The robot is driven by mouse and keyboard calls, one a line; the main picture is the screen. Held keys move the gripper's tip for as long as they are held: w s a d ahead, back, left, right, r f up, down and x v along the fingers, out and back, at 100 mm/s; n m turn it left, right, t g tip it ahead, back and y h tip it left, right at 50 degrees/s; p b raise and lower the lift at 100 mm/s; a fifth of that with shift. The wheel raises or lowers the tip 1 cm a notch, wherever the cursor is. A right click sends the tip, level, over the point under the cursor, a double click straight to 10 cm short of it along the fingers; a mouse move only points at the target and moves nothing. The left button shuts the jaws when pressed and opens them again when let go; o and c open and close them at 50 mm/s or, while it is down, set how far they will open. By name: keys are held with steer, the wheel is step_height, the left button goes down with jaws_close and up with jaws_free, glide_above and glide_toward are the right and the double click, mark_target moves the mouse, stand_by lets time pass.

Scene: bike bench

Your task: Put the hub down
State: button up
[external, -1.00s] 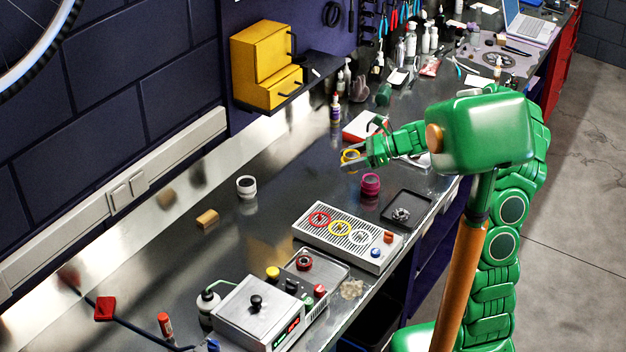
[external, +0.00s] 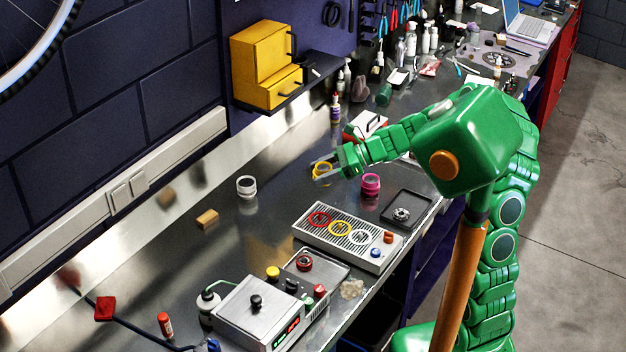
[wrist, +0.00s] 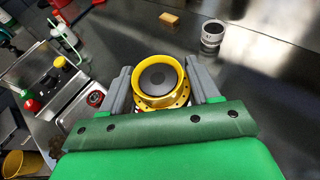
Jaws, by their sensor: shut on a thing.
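My gripper (external: 325,170) is shut on a yellow hub (external: 321,170) and holds it over the steel bench (external: 275,215). In the wrist view the yellow hub (wrist: 159,80) sits between the two grey fingers, its dark round end facing the camera. I cannot tell how high it is above the bench. A white-and-dark hub (external: 246,187) stands on the bench to the left, also seen in the wrist view (wrist: 212,34). A pink hub (external: 371,185) stands to the right of my gripper.
A vented grey panel (external: 340,235) with red, yellow and white rings lies in front. A black tray (external: 405,208) holding a metal part is right of it. A wooden block (external: 207,218) and a control box (external: 255,310) stand left. Bare bench lies between the white hub and the panel.

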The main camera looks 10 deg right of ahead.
steer(key=s+a+n+g+h, duration=0.2)
steer(key=s+a+n+g, duration=0.6)
steer(key=s+a, duration=1.85)
glide_above(193, 289)
steer(key=d, duration=0.1)
steer(key=shift+m+h, duration=0.3)
steer(key=f, duration=0.5)
steer(key=s+f, duration=0.1)
steer(key=f, duration=0.2)
steer(key=shift+d, duration=0.2)
steer(key=shift+w+a+f+g, duration=0.15)
steer(key=shift+w+a+f, duration=0.1)
steer(key=shift+a+f, duration=0.25)
steer(key=shift+w+a+f+g, duration=0.15)
steer(key=shift+w+a+f, duration=0.15)
steer(key=shift+f, duration=0.25)
steer(key=shift+s+f, duration=0.1)
steer(key=shift+f, duration=1.3)
steer(key=shift+f, duration=0.1)
steer(key=o, duration=1.4)
